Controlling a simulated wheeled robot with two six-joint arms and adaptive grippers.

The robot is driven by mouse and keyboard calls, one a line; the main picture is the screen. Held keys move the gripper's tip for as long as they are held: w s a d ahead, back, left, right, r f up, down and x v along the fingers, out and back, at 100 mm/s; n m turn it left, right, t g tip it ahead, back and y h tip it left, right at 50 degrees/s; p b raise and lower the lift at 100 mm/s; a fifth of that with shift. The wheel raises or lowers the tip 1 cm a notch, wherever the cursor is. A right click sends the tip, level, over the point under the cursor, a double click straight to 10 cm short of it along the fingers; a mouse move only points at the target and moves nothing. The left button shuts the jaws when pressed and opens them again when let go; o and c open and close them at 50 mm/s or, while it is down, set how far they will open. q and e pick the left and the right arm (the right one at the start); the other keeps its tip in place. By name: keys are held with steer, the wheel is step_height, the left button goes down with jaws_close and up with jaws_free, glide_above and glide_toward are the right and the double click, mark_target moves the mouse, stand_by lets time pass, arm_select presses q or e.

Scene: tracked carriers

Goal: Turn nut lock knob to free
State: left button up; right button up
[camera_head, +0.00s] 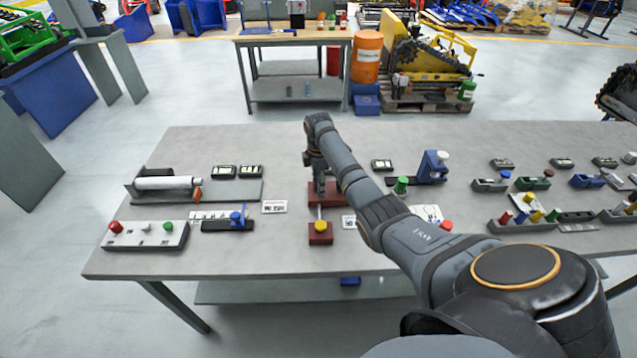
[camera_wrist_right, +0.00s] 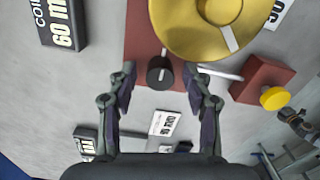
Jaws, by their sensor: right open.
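A dark round knob (camera_wrist_right: 160,73) with a pale line across its top sits on a red base (camera_wrist_right: 142,45) in the right wrist view. My right gripper (camera_wrist_right: 160,82) is open, with one finger on each side of the knob and gaps to it. A large yellow disc (camera_wrist_right: 188,28) with a white mark is just beyond the knob. In the head view my right gripper (camera_head: 319,190) points down over the red base (camera_head: 340,198) and hides the knob and disc. No lettering shows which control is the nut lock. My left gripper is not in view.
A red block (camera_head: 320,239) with a yellow knob (camera_head: 320,227) stands in front, joined by a pale rod. It also shows in the wrist view (camera_wrist_right: 262,78). Printed labels (camera_head: 274,207) lie nearby. Other fixtures, such as a button box (camera_head: 145,236), stand to both sides.

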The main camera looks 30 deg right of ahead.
steer(key=shift+c, duration=0.6)
steer(key=c, duration=0.5)
jaws_close()
steer(key=m+p, duration=0.3)
steer(key=shift+r, duration=0.25)
steer(key=m+p, duration=0.3)
steer(key=m, duration=0.1)
steer(key=shift+m, duration=0.4)
steer(key=m+p, duration=0.2)
steer(key=m, duration=0.3)
steer(key=shift+f, duration=0.1)
arm_select(q)
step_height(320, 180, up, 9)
steer(key=p, duration=0.1)
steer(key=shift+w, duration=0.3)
arm_select(e)
steer(key=shift+f+m, duration=0.1)
steer(key=shift+m, duration=2.4)
